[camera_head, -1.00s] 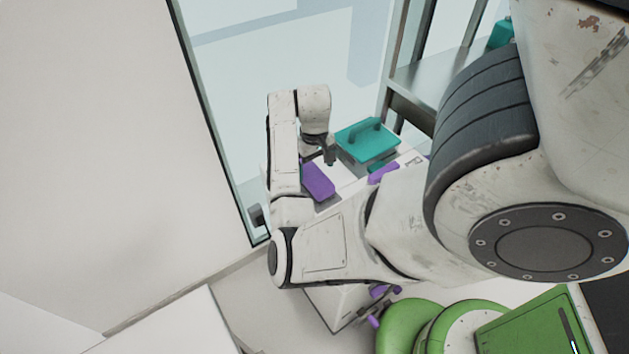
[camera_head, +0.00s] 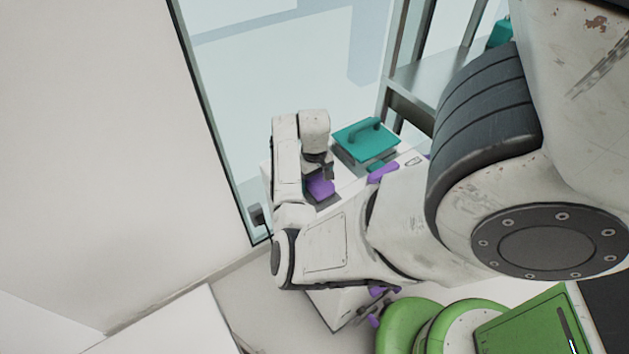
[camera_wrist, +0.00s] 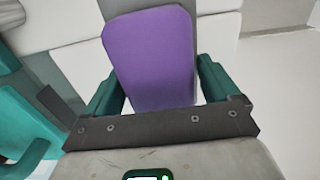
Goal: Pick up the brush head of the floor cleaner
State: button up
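A purple rounded block (camera_head: 319,188) stands on the white cart top in the head view, partly hidden by my gripper (camera_head: 327,174). In the wrist view the purple block (camera_wrist: 153,60) fills the middle, between two teal fingers standing apart. The fingers are open on either side of it; I cannot tell whether they touch it. A green machine (camera_head: 455,325) with round parts stands at the bottom right of the head view. I cannot tell for sure which part is the brush head of the floor cleaner.
A teal lid with a handle (camera_head: 364,139) lies on the cart beside my gripper. A glass pane stands behind, and a plain wall (camera_head: 100,150) is at the left.

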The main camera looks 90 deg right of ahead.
jog(key=c, duration=1)
jog(key=shift+r, duration=0.1)
jog(key=shift+r, duration=0.5)
jog(key=shift+s+a+r+p, duration=0.35)
jog(key=shift+s+r+p, duration=0.25)
jog(key=shift+s+r, duration=1.55)
jog(key=shift+s+a+r+p, duration=0.3)
jog(key=shift+s+r+p, duration=0.3)
jog(key=shift+s+r, duration=1.55)
jog(key=shift+s+a+r+p, duration=0.35)
jog(key=shift+s+r+p, duration=0.25)
jog(key=shift+s+r, duration=1.55)
jog(key=shift+s+f, duration=0.5)
